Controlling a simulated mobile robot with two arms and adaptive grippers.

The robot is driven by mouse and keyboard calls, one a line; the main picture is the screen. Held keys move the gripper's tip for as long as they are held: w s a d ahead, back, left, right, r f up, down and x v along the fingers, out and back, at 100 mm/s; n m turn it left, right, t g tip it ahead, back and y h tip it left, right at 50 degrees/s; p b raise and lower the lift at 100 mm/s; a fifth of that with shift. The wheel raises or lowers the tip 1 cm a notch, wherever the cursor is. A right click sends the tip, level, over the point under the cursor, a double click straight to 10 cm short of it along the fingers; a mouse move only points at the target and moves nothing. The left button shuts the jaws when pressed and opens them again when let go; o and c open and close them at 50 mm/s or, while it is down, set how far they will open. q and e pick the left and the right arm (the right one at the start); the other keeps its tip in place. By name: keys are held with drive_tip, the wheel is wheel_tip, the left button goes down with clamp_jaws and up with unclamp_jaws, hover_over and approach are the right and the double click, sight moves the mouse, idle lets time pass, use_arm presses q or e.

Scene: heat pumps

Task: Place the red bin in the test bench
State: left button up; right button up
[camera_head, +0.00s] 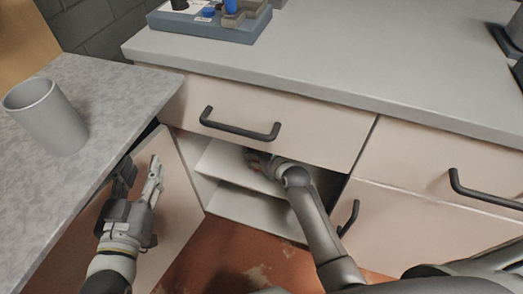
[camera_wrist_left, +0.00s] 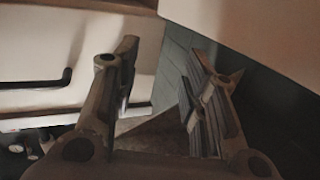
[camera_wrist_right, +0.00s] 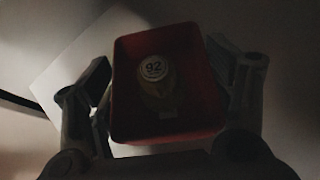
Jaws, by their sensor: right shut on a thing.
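The red bin (camera_wrist_right: 122,90) shows in the right wrist view, between the fingers of my right gripper (camera_wrist_right: 167,105), which is shut on it. A round-topped item marked 92 (camera_wrist_right: 155,75) is inside the bin. In the head view, my right arm reaches into the open lower cabinet, and its gripper (camera_head: 258,162) is mostly hidden under the drawer front; the bin cannot be made out there. My left gripper (camera_head: 138,180) is open and empty beside the open cabinet door. Its spread fingers show in the left wrist view (camera_wrist_left: 160,95). I cannot tell which thing is the test bench.
The cabinet has a pale shelf (camera_head: 232,166) and an open door (camera_head: 178,205) at left. A closed drawer with a dark handle (camera_head: 240,128) is above. A blue-grey tray of fittings (camera_head: 240,33) sits on the pale countertop (camera_head: 330,45). A grey cup (camera_head: 50,120) stands on the left counter.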

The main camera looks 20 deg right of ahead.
drive_tip(key=o, duration=1.6)
drive_tip(key=shift+f, duration=0.1)
drive_tip(key=shift+s+r, duration=0.15)
drive_tip(key=shift+r, duration=0.05)
drive_tip(key=p+v, duration=0.2)
drive_tip(key=v, duration=0.3)
drive_tip(key=shift+s+r+p, duration=0.15)
drive_tip(key=shift+s+p, duration=0.05)
drive_tip(key=shift+p, duration=0.15)
use_arm(q)
drive_tip(key=s+a+f+g+y+p, duration=0.2)
drive_tip(key=s+a+f+g, duration=0.4)
drive_tip(key=s+f+g, duration=0.6)
drive_tip(key=shift+s+a+f+n+g+y, duration=0.25)
drive_tip(key=shift+s+f+y, duration=0.55)
drive_tip(key=shift+s+f, duration=0.9)
use_arm(e)
drive_tip(key=v, duration=0.6)
use_arm(q)
drive_tip(key=shift+d+r, duration=0.1)
use_arm(e)
drive_tip(key=shift+s, duration=0.1)
